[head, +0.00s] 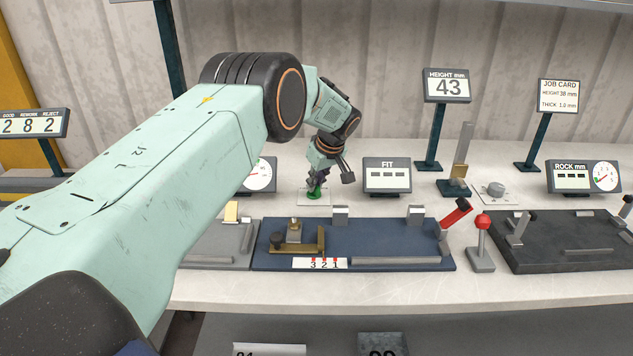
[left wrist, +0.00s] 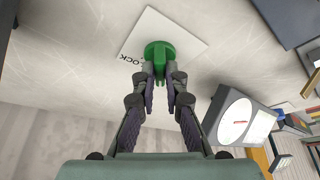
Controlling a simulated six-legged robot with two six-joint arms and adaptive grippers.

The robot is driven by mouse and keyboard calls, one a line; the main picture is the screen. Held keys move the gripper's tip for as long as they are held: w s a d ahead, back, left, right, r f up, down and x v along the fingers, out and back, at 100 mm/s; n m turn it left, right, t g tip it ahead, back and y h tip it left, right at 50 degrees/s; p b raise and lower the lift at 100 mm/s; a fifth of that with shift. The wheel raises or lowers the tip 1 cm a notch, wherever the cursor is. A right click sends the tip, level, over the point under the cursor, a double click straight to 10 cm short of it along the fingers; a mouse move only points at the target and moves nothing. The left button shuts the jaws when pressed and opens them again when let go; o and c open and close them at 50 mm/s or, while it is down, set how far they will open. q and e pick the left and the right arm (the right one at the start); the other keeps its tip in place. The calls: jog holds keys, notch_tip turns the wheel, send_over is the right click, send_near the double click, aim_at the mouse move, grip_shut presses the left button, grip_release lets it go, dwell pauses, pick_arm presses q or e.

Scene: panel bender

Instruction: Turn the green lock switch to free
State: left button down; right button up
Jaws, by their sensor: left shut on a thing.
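The green lock switch (head: 314,193) stands on a white plate on the bench, behind the blue fixture. In the left wrist view the green switch (left wrist: 159,52) is a round knob with a raised grip bar, and the white plate (left wrist: 190,28) under it shows the letters "LOCK". My left gripper (head: 317,184) points down at the switch. In the left wrist view its two fingertips (left wrist: 160,82) are closed on the grip bar from both sides. The rest of the plate's lettering is hidden or cannot be read. My right gripper is not in view.
A blue fixture (head: 380,233) with a red-handled lever (head: 456,213) lies in front of the switch. The FIT display (head: 387,175) stands to its right, and a dial gauge (head: 260,174) to its left is partly hidden by my arm. A red-knobbed lever (head: 482,240) stands further right.

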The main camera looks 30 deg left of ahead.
pick_arm(q)
jog(key=c, duration=1.8)
grip_release()
jog(key=shift+w+a+r, duration=0.1)
jog(key=shift+a+r, duration=0.05)
jog(key=shift+a, duration=0.05)
jog(key=o, duration=0.4)
jog(key=shift+a+f, duration=0.15)
jog(key=shift+f, duration=0.15)
jog(key=shift+d+r, duration=0.2)
jog(key=shift+d, duration=0.1)
jog(key=v, duration=1.1)
jog(key=shift+r, duration=0.35)
jog(key=shift+d+r, duration=0.1)
jog(key=shift+d, duration=0.05)
jog(key=shift+f, duration=0.2)
